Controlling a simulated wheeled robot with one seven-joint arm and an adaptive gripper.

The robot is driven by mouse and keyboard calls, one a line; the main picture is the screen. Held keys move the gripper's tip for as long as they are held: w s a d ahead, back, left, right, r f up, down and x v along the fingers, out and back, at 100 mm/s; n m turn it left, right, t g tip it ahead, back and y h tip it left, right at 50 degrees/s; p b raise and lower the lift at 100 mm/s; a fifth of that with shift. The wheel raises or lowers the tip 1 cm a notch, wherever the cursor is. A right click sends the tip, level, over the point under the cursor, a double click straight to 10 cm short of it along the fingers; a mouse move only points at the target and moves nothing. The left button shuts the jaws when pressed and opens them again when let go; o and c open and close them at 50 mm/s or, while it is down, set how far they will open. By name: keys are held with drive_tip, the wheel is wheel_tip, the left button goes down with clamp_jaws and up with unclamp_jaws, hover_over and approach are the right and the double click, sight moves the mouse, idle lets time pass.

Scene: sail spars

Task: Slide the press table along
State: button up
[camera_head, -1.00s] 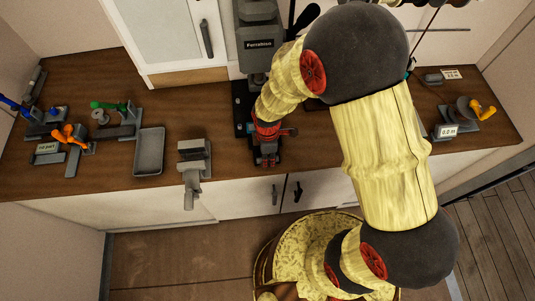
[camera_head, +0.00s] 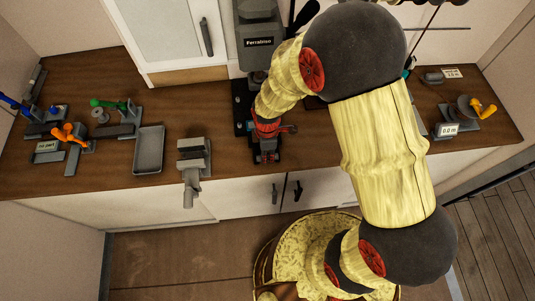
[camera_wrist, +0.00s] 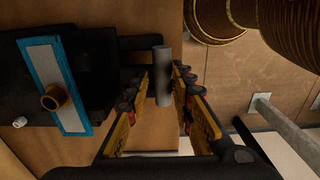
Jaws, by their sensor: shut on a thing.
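The press (camera_head: 258,25), a dark grey machine labelled Ferrabino, stands at the back of the bench in the head view. In the wrist view its dark table (camera_wrist: 100,70) is at the left, with a blue-edged grey plate (camera_wrist: 52,80) on it. A grey upright handle (camera_wrist: 163,75) stands at the right of the table. My gripper (camera_wrist: 160,88) is shut on this handle, one finger on each side. In the head view my gripper (camera_head: 266,155) is at the bench's front part, below the press, and my arm hides much of the press's right side.
A grey vise (camera_head: 194,158) is left of my gripper at the bench edge. A grey tray (camera_head: 149,150) and clamps with orange (camera_head: 68,135) and green (camera_head: 105,104) handles are farther left. A gauge (camera_head: 447,130) stands on the right. Cabinet doors are below.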

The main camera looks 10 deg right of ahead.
drive_tip(key=shift+w+d+f+b, duration=0.1)
drive_tip(key=shift+w+f+b, duration=0.15)
drive_tip(key=shift+w, duration=1.65)
drive_tip(key=shift+w+d+f+b, duration=0.15)
drive_tip(key=shift+w+b, duration=0.2)
drive_tip(key=shift+w, duration=1.55)
drive_tip(key=shift+w+d+f+b, duration=0.15)
drive_tip(key=shift+w+b, duration=0.15)
drive_tip(key=shift+w, duration=1.75)
drive_tip(key=o, duration=0.7)
drive_tip(key=shift+c, duration=0.2)
drive_tip(key=o, duration=0.4)
drive_tip(key=shift+w+a, duration=0.1)
drive_tip(key=shift+w, duration=0.1)
drive_tip(key=shift+o, duration=0.4)
drive_tip(key=shift+w+r, duration=0.15)
drive_tip(key=shift+r, duration=0.05)
drive_tip(key=shift+w+r, duration=0.2)
drive_tip(key=shift+r, duration=0.4)
wheel_tip(320, 180, up, 11)
drive_tip(key=shift+s+f, duration=0.1)
